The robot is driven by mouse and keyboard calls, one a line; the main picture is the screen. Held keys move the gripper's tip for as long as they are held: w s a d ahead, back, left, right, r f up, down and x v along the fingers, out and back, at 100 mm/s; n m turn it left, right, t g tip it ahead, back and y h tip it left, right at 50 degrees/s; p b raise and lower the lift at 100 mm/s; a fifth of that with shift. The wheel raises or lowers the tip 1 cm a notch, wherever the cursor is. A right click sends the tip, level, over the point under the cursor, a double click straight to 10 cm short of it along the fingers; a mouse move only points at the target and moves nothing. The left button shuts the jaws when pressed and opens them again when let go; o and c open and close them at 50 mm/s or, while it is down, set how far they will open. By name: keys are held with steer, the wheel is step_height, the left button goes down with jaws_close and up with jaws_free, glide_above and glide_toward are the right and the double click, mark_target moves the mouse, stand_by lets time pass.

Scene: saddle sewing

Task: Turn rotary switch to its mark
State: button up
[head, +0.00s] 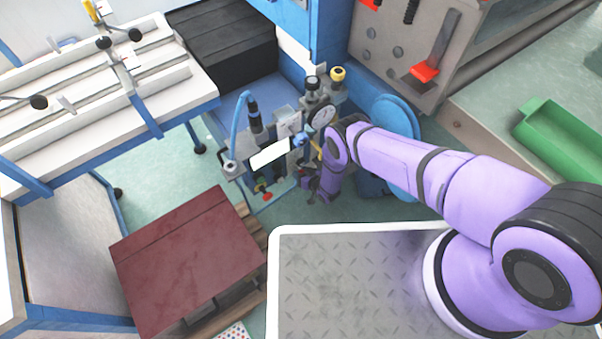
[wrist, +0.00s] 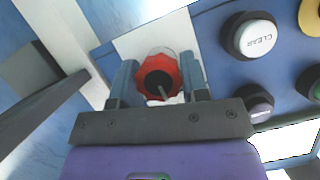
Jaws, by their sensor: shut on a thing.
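The rotary switch (wrist: 158,76) shows in the wrist view as a red scalloped knob with a black centre and a thin pale pointer line. It sits on a white plate (wrist: 130,44) on a blue panel. My gripper (wrist: 160,80) has one grey finger on each side of the knob and is shut on it. No mark around the knob can be made out clearly. In the head view my gripper (head: 312,184) is low beside the machine's front, small and partly hidden by my purple arm. I cannot make out the switch there.
In the wrist view a white CLEAR button (wrist: 254,38), a yellow button (wrist: 311,15) and a green button (wrist: 316,88) lie right of the knob. A grey bar (wrist: 45,108) is at left. The head view shows a dark red box (head: 190,262) and a gauge (head: 322,117).

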steer(key=shift+a+n+t+h, duration=0.1)
steer(key=shift+n+t+h, duration=0.8)
steer(key=shift+n, duration=1)
steer(key=o, duration=0.9)
steer(key=shift+s, duration=0.15)
steer(key=v, duration=1)
steer(key=shift+s+r, duration=0.25)
steer(key=shift+r, duration=0.1)
